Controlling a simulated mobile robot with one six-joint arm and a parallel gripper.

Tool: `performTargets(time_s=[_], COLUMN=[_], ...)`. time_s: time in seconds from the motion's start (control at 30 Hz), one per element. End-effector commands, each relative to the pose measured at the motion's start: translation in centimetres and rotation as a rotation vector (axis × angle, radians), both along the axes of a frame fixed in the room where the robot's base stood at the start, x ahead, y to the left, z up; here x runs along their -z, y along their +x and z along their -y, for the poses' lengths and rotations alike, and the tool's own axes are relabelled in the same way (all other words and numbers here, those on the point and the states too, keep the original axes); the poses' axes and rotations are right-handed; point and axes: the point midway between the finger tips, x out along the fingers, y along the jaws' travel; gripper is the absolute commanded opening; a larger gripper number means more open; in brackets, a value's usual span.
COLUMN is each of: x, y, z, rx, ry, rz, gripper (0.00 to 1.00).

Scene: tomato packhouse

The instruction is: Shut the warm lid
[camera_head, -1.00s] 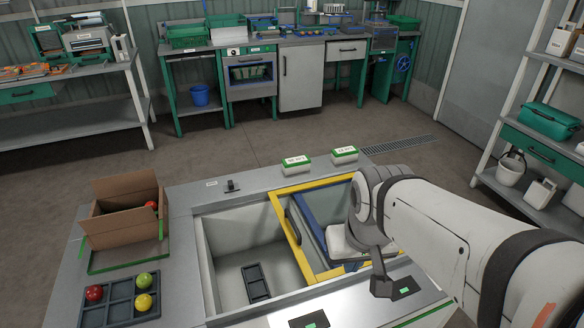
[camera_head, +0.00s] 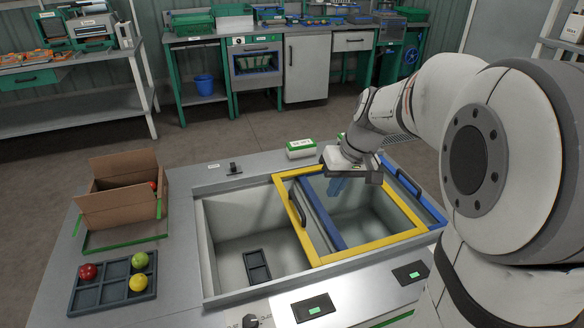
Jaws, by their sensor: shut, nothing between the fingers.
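Two framed, see-through sliding lids lie over the right part of a sunken grey chest (camera_head: 200,240). The yellow-framed lid (camera_head: 375,246) has a dark handle on its left bar. The blue-framed lid (camera_head: 322,215) overlaps it, with its left bar showing inside the yellow frame and a handle at the far right. No readable label shows which lid is the warm one. The chest's left part is uncovered, with a dark tray (camera_head: 257,266) on its floor. My gripper (camera_head: 338,187) is shut and empty, pointing down over the lids' back part. Whether it touches a lid cannot be told.
A white-and-green box (camera_head: 300,148) stands on the back rim, and another is mostly hidden behind my arm. Two dark panels with green lights (camera_head: 313,308) are on the front rim.

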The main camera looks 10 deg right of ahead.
Motion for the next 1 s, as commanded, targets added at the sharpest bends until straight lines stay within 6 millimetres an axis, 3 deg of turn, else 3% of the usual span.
performTargets(time_s=[0.03, 0.3, 0.5, 0.77, 1.0], x=[2.2, 9.1, 13.7, 16.0, 18.7], y=[2.0, 11.5, 16.5, 19.0, 19.8], z=[0.6, 3.7, 6.1, 7.5, 6.0], rx=[-0.008, -0.083, -0.126, -0.149, -0.151], ry=[0.023, 0.146, 0.214, 0.246, 0.247], rz=[0.0, 0.06, 0.118, 0.159, 0.157], gripper=[0.0, 0.0, 0.0, 0.0, 0.0])
